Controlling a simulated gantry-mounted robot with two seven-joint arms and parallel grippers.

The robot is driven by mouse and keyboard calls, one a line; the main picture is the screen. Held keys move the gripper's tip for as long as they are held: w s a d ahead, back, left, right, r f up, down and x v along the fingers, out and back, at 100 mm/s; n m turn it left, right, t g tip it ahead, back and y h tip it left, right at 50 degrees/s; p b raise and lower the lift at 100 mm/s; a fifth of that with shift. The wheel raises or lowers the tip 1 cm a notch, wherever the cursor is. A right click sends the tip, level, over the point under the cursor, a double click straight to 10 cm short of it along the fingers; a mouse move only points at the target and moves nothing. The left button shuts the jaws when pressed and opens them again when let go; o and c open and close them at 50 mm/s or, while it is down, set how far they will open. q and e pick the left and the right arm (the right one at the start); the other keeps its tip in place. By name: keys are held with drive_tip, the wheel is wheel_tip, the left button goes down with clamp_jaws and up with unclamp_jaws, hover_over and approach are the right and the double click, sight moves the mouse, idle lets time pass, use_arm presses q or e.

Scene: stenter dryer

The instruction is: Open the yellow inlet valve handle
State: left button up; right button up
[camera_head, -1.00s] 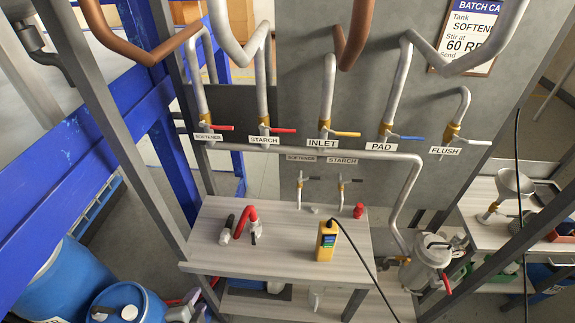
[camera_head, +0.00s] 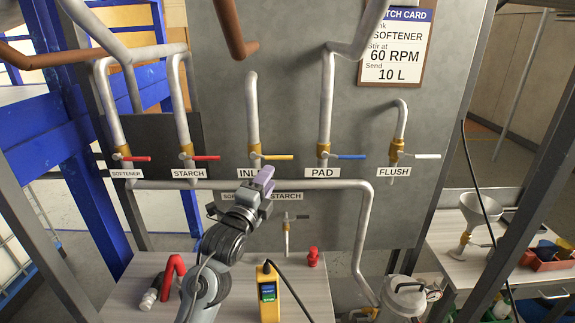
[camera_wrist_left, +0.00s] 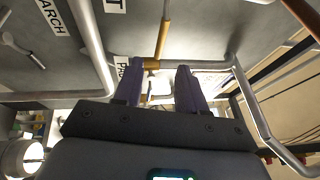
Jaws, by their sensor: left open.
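The yellow inlet valve handle (camera_head: 278,157) sticks out level to the right from its brass valve body (camera_head: 255,155) on the grey panel. Below it the INLET label (camera_head: 245,174) is partly covered by my left gripper. My left gripper (camera_head: 264,177) points up at the panel, just below the handle in the picture; it looks apart from it, though the depth is hard to judge. In the left wrist view its purple fingers (camera_wrist_left: 160,88) are spread with no grasped thing between them. My right gripper is out of view.
Neighbouring valves have a red starch handle (camera_head: 205,157) on the left and a blue pad handle (camera_head: 352,157) on the right. A grey pipe (camera_head: 320,184) runs across below. The bench (camera_head: 120,285) holds a yellow device (camera_head: 268,292) and a red-handled part (camera_head: 172,272).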

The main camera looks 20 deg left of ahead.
sight(283, 158)
use_arm(q)
drive_tip(key=w, duration=0.3)
drive_tip(key=w+r+p, duration=0.1)
drive_tip(key=w, duration=0.2)
drive_tip(key=w+r, duration=0.1)
drive_tip(key=w, duration=0.3)
drive_tip(key=shift+d, duration=0.4)
clamp_jaws()
